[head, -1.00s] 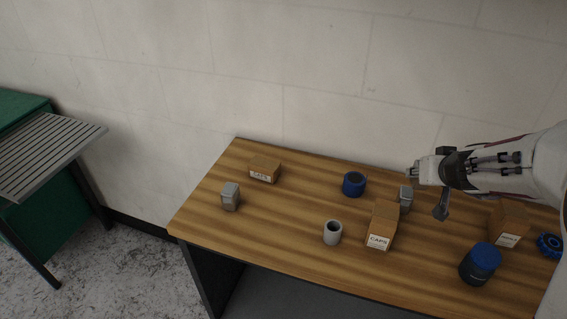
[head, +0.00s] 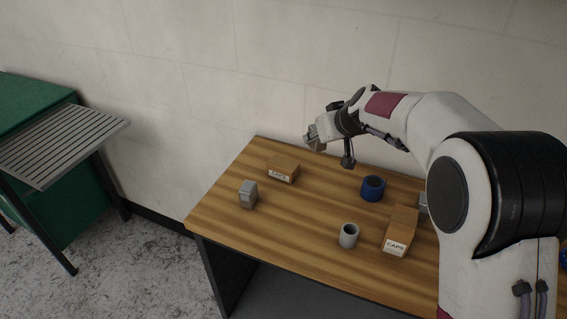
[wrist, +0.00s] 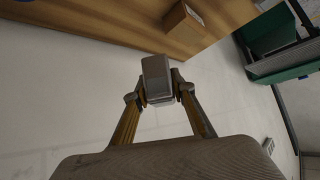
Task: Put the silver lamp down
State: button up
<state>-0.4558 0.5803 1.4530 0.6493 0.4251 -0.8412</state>
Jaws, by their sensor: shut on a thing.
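My gripper (head: 318,135) is shut on the silver lamp (head: 314,142), a small grey blocky piece, and holds it in the air above the back of the wooden table (head: 300,219). In the wrist view the lamp (wrist: 156,72) sits between the two fingertips (wrist: 160,98), with its upper body sticking out past them. A similar grey piece (head: 248,195) stands upright on the table at the left. Another grey piece (head: 423,203) on the right is mostly hidden by my arm.
A caps box (head: 282,171) lies at the back left, and a second caps box (head: 400,232) lies right of centre. A blue ring-like cup (head: 372,188) and a grey cup (head: 348,236) stand between them. The table's left middle is clear. A green cabinet with a slatted shelf (head: 62,146) stands left.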

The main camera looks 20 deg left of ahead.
jog(key=a+r, duration=0.2)
jog(key=a, duration=0.4)
jog(key=shift+s+a+r, duration=0.15)
jog(key=shift+s, duration=0.3)
send_over(293, 166)
jog(key=shift+w+f, duration=0.1)
jog(key=shift+f, duration=3)
jog(key=shift+f, duration=1.9)
jog(key=shift+f, duration=0.15)
